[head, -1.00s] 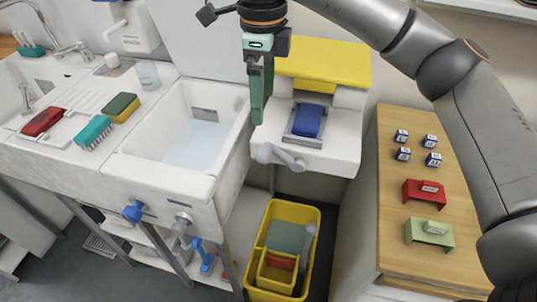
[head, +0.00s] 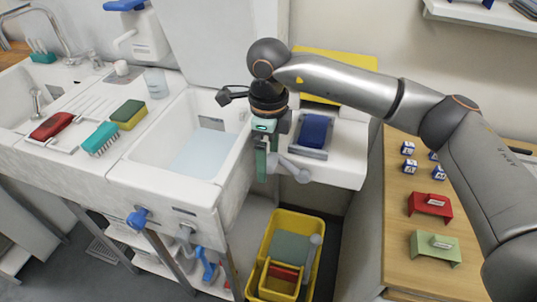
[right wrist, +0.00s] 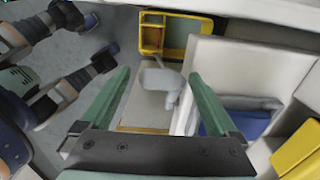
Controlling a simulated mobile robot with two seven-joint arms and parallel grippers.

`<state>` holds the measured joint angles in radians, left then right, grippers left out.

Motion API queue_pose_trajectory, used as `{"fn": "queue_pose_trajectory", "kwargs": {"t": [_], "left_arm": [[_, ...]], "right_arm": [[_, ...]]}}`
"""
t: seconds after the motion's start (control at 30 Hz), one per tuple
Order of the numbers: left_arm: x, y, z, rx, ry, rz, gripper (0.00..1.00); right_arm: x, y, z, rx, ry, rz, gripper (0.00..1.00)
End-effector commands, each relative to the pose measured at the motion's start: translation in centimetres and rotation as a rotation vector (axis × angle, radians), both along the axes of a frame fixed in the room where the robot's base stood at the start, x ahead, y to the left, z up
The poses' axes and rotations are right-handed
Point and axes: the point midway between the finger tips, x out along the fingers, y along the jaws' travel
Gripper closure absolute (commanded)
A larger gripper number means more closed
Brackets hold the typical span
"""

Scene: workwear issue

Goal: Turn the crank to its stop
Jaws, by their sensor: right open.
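The pale grey crank (head: 291,168) is on the front of the white machine (head: 340,150) with the yellow top. Its arm slants down to the right, ending in a rounded knob. My right gripper (head: 267,170), with green fingers, points down at the crank's left end and partly hides it. In the right wrist view its fingers (right wrist: 158,75) are open wide and empty. The crank (right wrist: 162,84) shows between them, a little beyond the tips; I see no contact. My left gripper is not in view.
A sink basin (head: 178,182) with water lies left of the gripper. A yellow bin (head: 321,262) stands on the floor below the crank. A blue block (head: 313,130) sits in the machine's tray. A wooden counter (head: 400,245) with small blocks and stands is at right.

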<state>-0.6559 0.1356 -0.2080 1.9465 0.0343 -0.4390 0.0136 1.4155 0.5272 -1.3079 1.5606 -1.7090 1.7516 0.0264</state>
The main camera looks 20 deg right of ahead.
Motion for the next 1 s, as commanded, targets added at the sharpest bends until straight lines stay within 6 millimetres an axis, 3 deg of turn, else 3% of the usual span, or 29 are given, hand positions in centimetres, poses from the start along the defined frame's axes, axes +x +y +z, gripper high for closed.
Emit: {"fn": "queue_pose_trajectory", "kwargs": {"t": [0.27,1.0], "left_arm": [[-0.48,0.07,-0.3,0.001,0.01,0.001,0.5],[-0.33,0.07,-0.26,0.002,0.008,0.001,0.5]], "right_arm": [[0.0,-0.02,-0.11,0.0,0.0,0.0,0.07],[-0.28,0.21,-0.16,0.001,0.007,0.007,0.91]]}}
